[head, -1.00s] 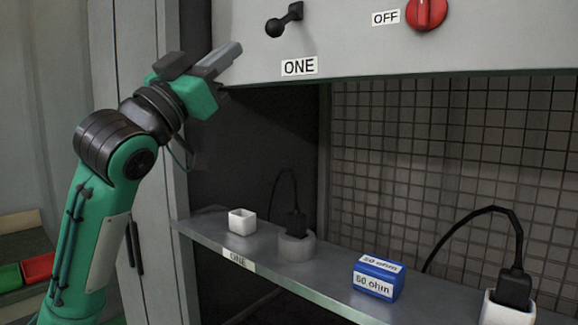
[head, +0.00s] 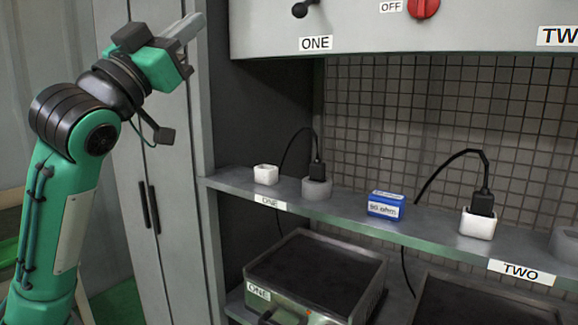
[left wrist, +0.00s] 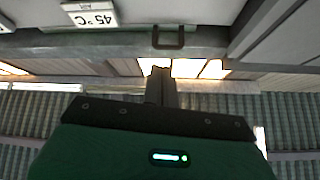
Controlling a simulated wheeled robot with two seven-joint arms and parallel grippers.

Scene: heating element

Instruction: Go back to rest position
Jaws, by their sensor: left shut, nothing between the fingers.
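My left gripper (head: 184,28) is raised at the upper left of the head view, in front of the tall grey cabinet door. Its fingers are together and hold nothing. It is apart from the panel and the shelf. In the left wrist view the shut fingers (left wrist: 160,88) point away from the green gripper body, with nothing between them. My right gripper is in neither view.
A grey panel (head: 262,30) with a black lever (head: 303,9) and red knob (head: 424,7) overhangs the shelf (head: 340,210). A heating unit labelled ONE (head: 262,293) stands below.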

